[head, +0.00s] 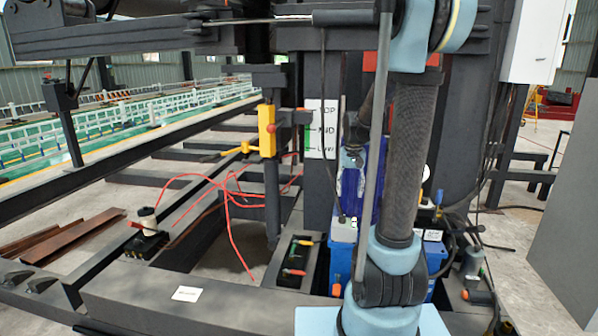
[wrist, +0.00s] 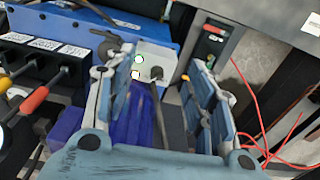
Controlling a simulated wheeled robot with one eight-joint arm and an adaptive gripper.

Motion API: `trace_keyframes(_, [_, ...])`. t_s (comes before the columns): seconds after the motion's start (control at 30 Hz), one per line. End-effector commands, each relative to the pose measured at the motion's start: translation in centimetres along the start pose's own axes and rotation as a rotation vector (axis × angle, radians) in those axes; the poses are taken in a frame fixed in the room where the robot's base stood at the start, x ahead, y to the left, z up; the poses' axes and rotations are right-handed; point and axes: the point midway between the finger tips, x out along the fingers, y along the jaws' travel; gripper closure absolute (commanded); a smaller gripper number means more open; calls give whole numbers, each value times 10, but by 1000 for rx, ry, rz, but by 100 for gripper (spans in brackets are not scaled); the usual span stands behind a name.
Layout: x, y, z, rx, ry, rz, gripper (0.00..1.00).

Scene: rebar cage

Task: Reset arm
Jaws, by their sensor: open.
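My gripper (wrist: 165,78) shows in the wrist view with its two blue-grey padded fingers spread apart and nothing between them. Behind the gap are a pale grey box (wrist: 155,62) with a dark cable plugged into it and a deep blue surface below. In the head view my light-blue and dark arm rises through the right of centre. I cannot clearly make out my gripper's fingers there.
In the head view, a blue unit (head: 372,185) stands close behind my arm. A yellow lever part (head: 266,130) and a TOP/MID/Low label plate (head: 321,128) are left of it. Red wires (head: 232,205) hang loosely over dark beams. A white cabinet (head: 536,42) is at upper right.

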Motion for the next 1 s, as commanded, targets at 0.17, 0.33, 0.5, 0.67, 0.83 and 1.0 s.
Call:
trace_keyframes(0.17, [-12,5,34,-17,14,-2,51])
trace_keyframes(0.33, [-20,10,64,-35,29,-3,51])
trace_keyframes(0.5, [-24,15,94,-51,43,-5,51])
trace_keyframes(0.67, [-25,19,122,-67,56,-6,51])
trace_keyframes(0.83, [-23,24,151,-83,70,-7,51])
trace_keyframes(1.0, [-17,28,180,-101,84,-7,51])
